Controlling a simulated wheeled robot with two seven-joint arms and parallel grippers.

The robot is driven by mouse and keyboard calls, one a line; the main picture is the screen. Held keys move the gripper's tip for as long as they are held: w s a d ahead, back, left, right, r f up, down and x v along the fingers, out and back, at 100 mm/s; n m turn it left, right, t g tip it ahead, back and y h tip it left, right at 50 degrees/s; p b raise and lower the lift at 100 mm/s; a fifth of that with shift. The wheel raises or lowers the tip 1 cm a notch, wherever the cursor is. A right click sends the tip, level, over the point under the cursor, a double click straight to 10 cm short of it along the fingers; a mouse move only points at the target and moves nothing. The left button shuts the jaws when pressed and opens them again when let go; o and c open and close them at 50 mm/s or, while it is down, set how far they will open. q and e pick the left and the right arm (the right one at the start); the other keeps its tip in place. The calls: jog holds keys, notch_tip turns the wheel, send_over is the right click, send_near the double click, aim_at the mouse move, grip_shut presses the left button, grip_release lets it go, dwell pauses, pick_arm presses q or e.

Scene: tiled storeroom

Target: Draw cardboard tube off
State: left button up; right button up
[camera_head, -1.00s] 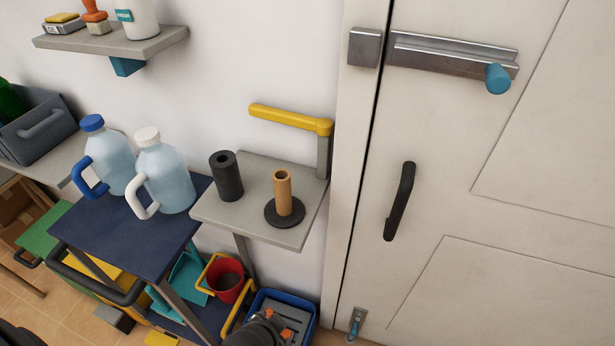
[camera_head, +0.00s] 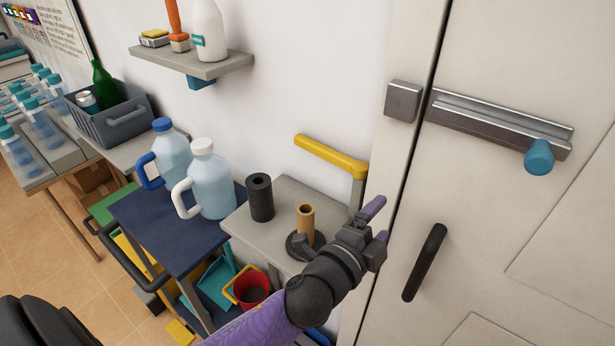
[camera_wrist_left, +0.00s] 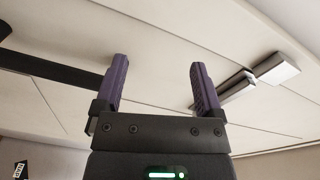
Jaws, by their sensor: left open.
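The tan cardboard tube (camera_head: 306,222) stands upright on a dark round base (camera_head: 299,247) on the small grey shelf (camera_head: 247,226). My left gripper (camera_head: 375,220) is open and empty, to the right of the tube and apart from it, near the door side of the shelf. Part of the base is hidden behind my left wrist. In the left wrist view, the two purple fingers (camera_wrist_left: 155,85) are spread with nothing between them, and the tube does not show. My right gripper is not in view.
A black cylinder (camera_head: 260,197) stands left of the tube. A yellow bar (camera_head: 330,156) on a grey post rises behind the shelf. Two jugs, one white-capped (camera_head: 211,180), stand on a dark blue cart (camera_head: 150,232). A white door with a black handle (camera_head: 425,262) is at right.

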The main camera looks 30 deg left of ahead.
pick_arm(q)
jog(key=d+r+m+g+h, duration=0.1)
jog(key=d+r+m+h, duration=0.4)
jog(key=m, duration=0.4)
jog(key=d+r+m+g+h, duration=0.1)
jog(key=d+r+m+h, duration=0.2)
jog(key=m+h, duration=0.5)
jog(key=m+g+y, duration=1.6)
jog(key=m, duration=0.8)
send_over(306, 204)
jog(key=s, duration=0.1)
jog(key=f, duration=0.5)
jog(key=shift+s+d, duration=0.1)
jog(key=shift+d, duration=0.2)
notch_tip(306, 204, down, 9)
jog(key=shift+d+f+b, duration=0.1)
jog(key=shift+f+b, duration=0.05)
jog(key=shift+b, duration=0.35)
grip_shut()
jog(key=shift+r+p, duration=1.5)
jog(key=shift+r, duration=0.55)
jog(key=shift+r+p, duration=2.5)
jog(key=shift+r, duration=1)
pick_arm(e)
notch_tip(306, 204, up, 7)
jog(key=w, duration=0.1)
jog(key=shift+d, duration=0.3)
